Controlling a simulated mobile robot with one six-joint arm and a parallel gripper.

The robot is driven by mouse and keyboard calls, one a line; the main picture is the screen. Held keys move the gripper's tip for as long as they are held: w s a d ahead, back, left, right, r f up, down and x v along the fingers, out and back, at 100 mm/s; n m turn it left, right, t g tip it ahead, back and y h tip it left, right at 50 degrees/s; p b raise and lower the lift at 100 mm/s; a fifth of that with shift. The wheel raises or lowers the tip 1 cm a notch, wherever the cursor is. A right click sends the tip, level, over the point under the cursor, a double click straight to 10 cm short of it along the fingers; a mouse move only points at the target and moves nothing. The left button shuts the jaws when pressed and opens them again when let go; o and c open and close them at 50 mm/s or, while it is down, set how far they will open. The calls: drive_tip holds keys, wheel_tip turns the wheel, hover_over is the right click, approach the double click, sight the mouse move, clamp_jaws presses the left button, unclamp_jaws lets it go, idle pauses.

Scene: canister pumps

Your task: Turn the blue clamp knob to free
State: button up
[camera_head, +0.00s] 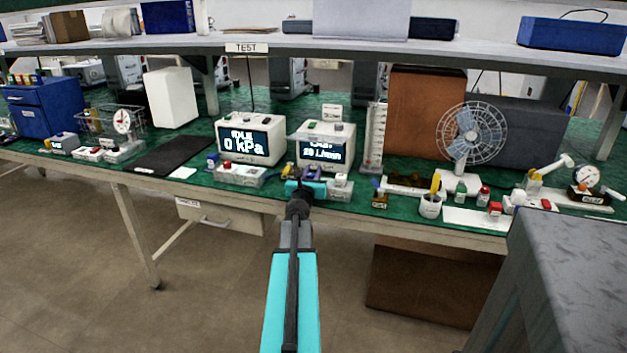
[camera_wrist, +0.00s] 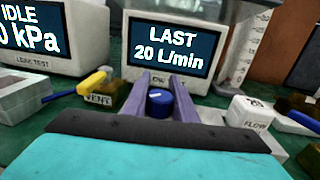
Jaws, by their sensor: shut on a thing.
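The blue clamp knob (camera_wrist: 158,102) is in the middle of the wrist view, in front of the flow display. A small pale mark shows on its top; which setting it points at is too small to read. My gripper (camera_wrist: 160,80) has its two purple fingers on either side of the knob, shut on it. In the head view my gripper (camera_head: 304,187) is at the bench's front edge, before the flow display; the knob is too small to make out there. The lower part of the knob and its clamp are hidden behind my gripper.
The flow display (camera_wrist: 172,47) reads "LAST 20 L/min". A pump display (camera_head: 250,140) reading "0 kPa" stands left. A yellow-handled part labelled VENT (camera_wrist: 98,99) is close left of my fingers. A white block labelled FLOW (camera_wrist: 250,112) is close right.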

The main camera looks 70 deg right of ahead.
drive_tip(key=shift+r+n+t+b, duration=0.15)
drive_tip(key=shift+n+t+b, duration=0.35)
drive_tip(key=shift+t+b, duration=0.35)
drive_tip(key=o, duration=1)
drive_tip(key=shift+d, duration=0.1)
drive_tip(key=shift+o, duration=0.2)
drive_tip(key=shift+w, duration=0.1)
drive_tip(key=shift+a, duration=0.2)
